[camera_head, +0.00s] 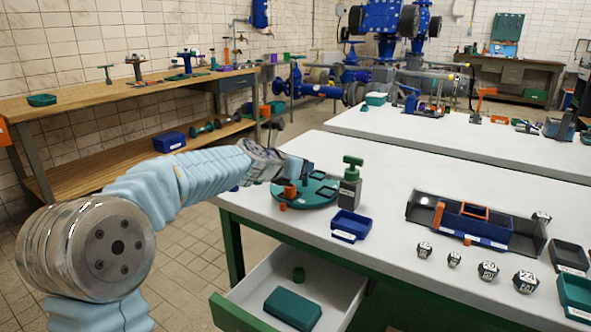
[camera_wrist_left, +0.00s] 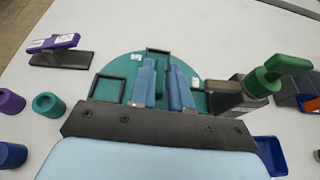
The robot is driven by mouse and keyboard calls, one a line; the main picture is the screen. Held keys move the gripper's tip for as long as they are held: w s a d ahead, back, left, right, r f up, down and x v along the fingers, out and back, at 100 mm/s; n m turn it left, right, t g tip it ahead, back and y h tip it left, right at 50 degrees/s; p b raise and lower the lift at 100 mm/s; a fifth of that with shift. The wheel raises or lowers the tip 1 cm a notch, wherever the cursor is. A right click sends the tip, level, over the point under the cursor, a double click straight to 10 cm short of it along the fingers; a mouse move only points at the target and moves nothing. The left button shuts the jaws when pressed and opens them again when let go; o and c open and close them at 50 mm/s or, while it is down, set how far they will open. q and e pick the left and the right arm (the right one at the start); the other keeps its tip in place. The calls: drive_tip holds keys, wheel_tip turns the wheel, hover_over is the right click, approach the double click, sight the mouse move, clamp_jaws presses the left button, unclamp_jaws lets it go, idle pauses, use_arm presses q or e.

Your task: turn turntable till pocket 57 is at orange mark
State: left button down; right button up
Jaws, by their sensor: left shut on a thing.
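The teal round turntable (camera_head: 318,196) sits on the white table near its left corner. It also shows in the wrist view (camera_wrist_left: 118,68), with dark square pocket frames (camera_wrist_left: 108,87) and small white labels (camera_wrist_left: 137,57) too small to read. My left gripper (camera_head: 300,172) reaches over the turntable from the left. In the wrist view its blue fingers (camera_wrist_left: 161,92) are shut on a teal upright post (camera_wrist_left: 162,78) on the disc. A small orange piece (camera_head: 283,207) stands at the turntable's near edge; I cannot tell if it is the orange mark. My right gripper is not in view.
A dark block with a green handle (camera_head: 350,183) stands close right of the turntable, behind a blue bin (camera_head: 350,226). Several numbered dice-like blocks (camera_head: 488,270) and a long dark tray (camera_head: 474,225) lie further right. An open drawer (camera_head: 292,291) juts out below.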

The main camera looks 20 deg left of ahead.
use_arm(q)
drive_tip(key=shift+n+y, duration=0.3)
drive_tip(key=shift+y, duration=0.1)
idle(0.3)
drive_tip(key=c, duration=1.2)
unclamp_jaws()
drive_tip(key=shift+o, duration=0.2)
drive_tip(key=shift+s+r, duration=0.1)
drive_tip(key=v, duration=1.3)
drive_tip(key=shift+s, duration=0.3)
